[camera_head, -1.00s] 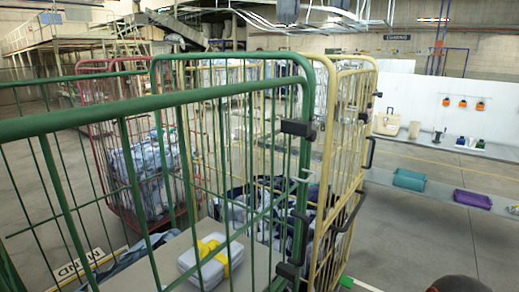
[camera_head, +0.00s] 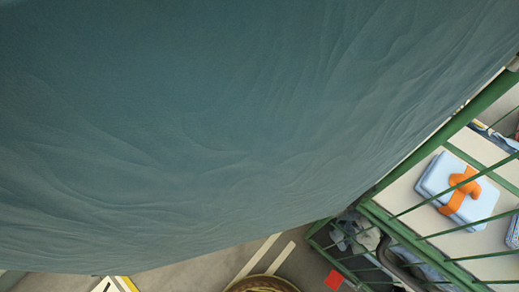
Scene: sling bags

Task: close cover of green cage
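A large teal-blue sheet (camera_head: 230,110) with fine wrinkles fills most of the head view, from the top left down to a slanting lower edge. It looks like a cloth cover, but its attachment is hidden. The green cage (camera_head: 430,165) shows at the right, with green rails and thin bars. The sheet's right edge runs close along the cage's upper rail; I cannot tell whether they touch. Inside the cage, a pale blue box (camera_head: 433,180) with an orange strap lies on a light shelf (camera_head: 400,197). My gripper is not in view.
Dark and light cloth bundles (camera_head: 352,235) lie in the lower part of the cage. A red square (camera_head: 334,280) is beside its lower bars. A brown round object (camera_head: 262,286) is cut off at the bottom edge. Bare floor with pale stripes (camera_head: 250,262) shows below the sheet.

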